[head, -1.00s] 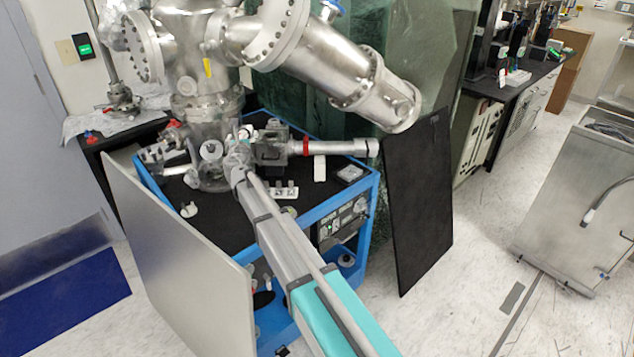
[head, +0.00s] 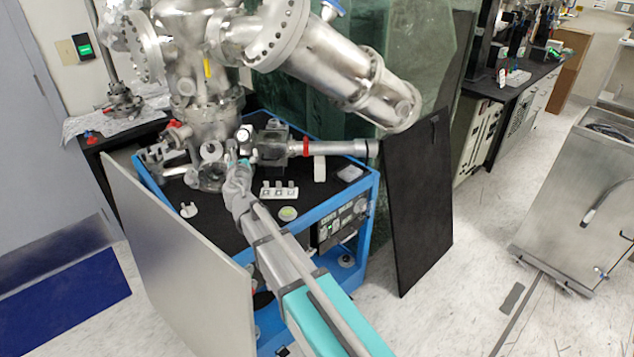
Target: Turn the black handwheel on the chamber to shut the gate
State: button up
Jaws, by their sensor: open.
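The steel chamber (head: 205,65) stands on a black-topped blue cart. A horizontal metal tube (head: 335,148) with a red ring runs right from a dark block (head: 273,143) beside the chamber. My gripper (head: 236,163) is open, at the far end of my arm, in front of the chamber's lower part and well left of the black piece. Its fingers are small and partly hidden by my wrist, and I cannot tell whether they touch anything.
The cart (head: 362,205) carries small white parts (head: 279,190) and a roundish item (head: 288,213). A grey panel (head: 180,255) leans at its left, a black panel (head: 418,200) at its right. A large metal cylinder (head: 345,75) overhangs the tube. Open floor lies at the right.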

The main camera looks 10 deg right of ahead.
jog(key=s+d+f+m+g+h+p, duration=0.2)
jog(key=s+d+m+g+h, duration=0.1)
jog(key=d+m, duration=0.7)
jog(key=s+d+f+m+g+h+p, duration=0.2)
jog(key=s+d+m, duration=0.4)
jog(key=d+m, duration=0.3)
jog(key=shift+s+d+f+m+g+h, duration=0.15)
jog(key=shift+d+f+m+g+h, duration=0.35)
jog(key=shift+d+g, duration=0.75)
jog(key=shift+a+f, duration=0.1)
jog(key=w+a+r+n+t+b, duration=0.1)
jog(key=w+a+r+n+t, duration=0.1)
jog(key=a, duration=0.7)
jog(key=w+a+r+n+t+h+b, duration=0.1)
jog(key=w+a+n+t, duration=0.1)
jog(key=a+n, duration=0.3)
jog(key=w+a+r+n+t+b, duration=0.1)
jog(key=w+a+r+n+t, duration=0.1)
jog(key=a, duration=1.1)
jog(key=shift+w+r+n+b, duration=0.3)
jog(key=shift+w+n, duration=0.5)
jog(key=shift+w, duration=0.2)
jog(key=shift+w+d, duration=0.1)
